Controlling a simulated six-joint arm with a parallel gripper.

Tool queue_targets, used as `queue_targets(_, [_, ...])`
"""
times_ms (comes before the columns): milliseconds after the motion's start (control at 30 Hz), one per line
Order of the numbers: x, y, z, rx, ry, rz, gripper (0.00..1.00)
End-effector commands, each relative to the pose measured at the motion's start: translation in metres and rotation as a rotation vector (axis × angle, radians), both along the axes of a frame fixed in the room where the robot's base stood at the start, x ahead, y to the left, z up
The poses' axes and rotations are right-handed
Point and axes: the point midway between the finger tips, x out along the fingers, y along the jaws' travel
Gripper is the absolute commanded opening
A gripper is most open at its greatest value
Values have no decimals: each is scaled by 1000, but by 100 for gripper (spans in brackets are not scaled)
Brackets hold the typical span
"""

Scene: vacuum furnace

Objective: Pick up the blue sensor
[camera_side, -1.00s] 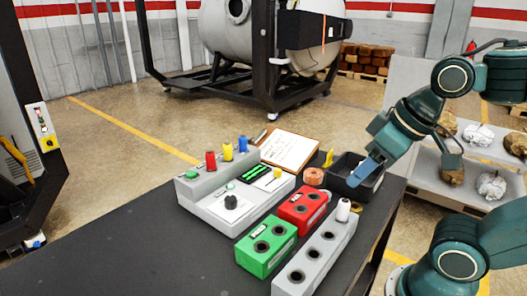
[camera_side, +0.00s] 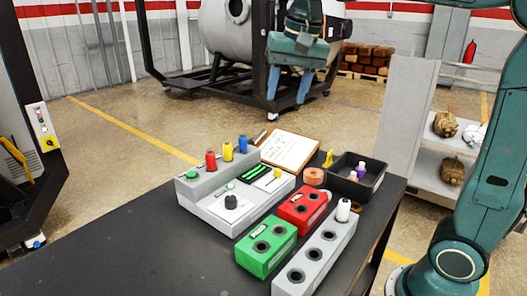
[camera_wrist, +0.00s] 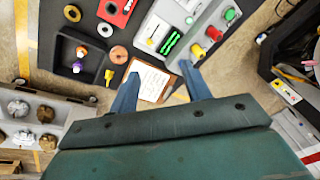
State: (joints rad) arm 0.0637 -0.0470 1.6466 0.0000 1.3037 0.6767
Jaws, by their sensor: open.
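The blue sensor (camera_side: 243,144) stands upright at the right end of a row with a red (camera_side: 210,160) and a yellow one (camera_side: 228,151) on the grey console (camera_side: 230,208). My gripper (camera_side: 289,92) is open and empty, raised above and to the right of the blue sensor in the side view, with its two blue fingers pointing down. In the wrist view the fingers (camera_wrist: 158,85) are spread apart over the clipboard (camera_wrist: 147,79). I cannot make out the blue sensor there; the right finger covers that end of the row.
Red (camera_side: 303,210) and green (camera_side: 266,247) socket blocks and a grey rack (camera_side: 318,258) with a white-topped piece stand nearer. The table's left front is clear.

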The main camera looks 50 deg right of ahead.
Motion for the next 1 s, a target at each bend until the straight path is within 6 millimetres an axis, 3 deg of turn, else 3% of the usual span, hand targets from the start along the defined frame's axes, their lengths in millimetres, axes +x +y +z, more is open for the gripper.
queue_targets(333, [77,-16,-4,55,94,-275,48])
queue_targets(600, [129,-30,-22,83,164,-492,48])
queue_targets(800, [156,-39,-38,94,204,-626,48])
queue_targets(1000, [167,-43,-46,98,222,-690,48])
